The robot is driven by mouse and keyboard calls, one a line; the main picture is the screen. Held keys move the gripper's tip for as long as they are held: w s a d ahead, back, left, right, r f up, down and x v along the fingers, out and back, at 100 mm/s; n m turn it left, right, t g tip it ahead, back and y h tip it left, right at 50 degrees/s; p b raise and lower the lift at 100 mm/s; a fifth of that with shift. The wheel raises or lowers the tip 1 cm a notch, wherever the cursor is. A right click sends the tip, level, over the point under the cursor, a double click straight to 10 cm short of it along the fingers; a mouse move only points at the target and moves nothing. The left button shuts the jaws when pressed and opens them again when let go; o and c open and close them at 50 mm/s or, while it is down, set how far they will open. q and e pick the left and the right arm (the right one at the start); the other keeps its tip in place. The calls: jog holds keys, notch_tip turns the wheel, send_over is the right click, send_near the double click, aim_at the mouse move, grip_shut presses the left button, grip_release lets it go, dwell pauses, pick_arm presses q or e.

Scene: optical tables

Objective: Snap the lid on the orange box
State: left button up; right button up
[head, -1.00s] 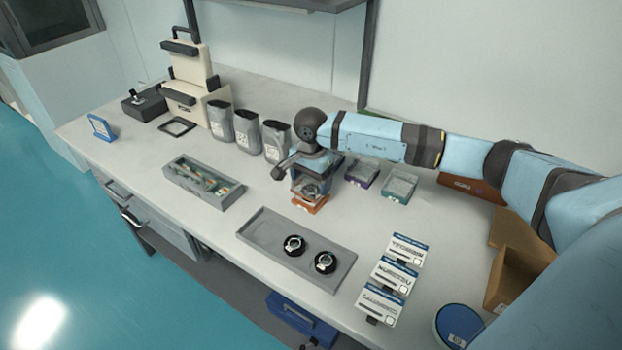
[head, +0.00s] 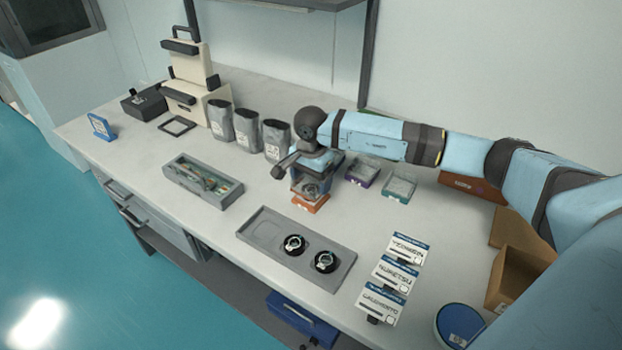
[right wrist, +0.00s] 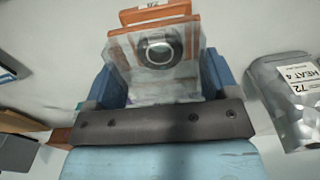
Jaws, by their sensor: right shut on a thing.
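The orange box (head: 309,204) stands on the table under my right gripper (head: 311,189). In the right wrist view the orange box (right wrist: 155,20) shows at the top, with a small white label on its near side. The clear lid (right wrist: 150,78) is between the two blue fingers of my right gripper (right wrist: 160,80), which is shut on it. A dark ring-shaped part (right wrist: 160,50) with a pale centre shows through the clear lid. The lid is at or just over the box; I cannot tell whether it is seated. My left gripper is not in view.
Purple (head: 361,172) and green (head: 398,188) boxes stand right of the gripper. A grey tray (head: 262,237) with two round parts lies in front. Silver pouches (head: 246,131) stand behind left, a parts tray (head: 213,196) at left. Label cards (head: 390,273) lie front right.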

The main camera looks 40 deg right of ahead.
pick_arm(q)
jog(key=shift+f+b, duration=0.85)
jog(key=shift+b, duration=0.1)
pick_arm(e)
jog(key=shift+f, duration=1.1)
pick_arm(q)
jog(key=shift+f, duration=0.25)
pick_arm(e)
jog(key=shift+f, duration=0.25)
jog(key=o, duration=0.8)
jog(key=shift+r, duration=0.45)
notch_tip(320, 180, up, 12)
jog(key=shift+f+b, duration=0.1)
jog(key=shift+b, duration=0.25)
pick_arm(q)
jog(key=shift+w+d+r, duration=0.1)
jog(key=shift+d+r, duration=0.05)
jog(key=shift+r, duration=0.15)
pick_arm(e)
jog(key=shift+r, duration=0.6)
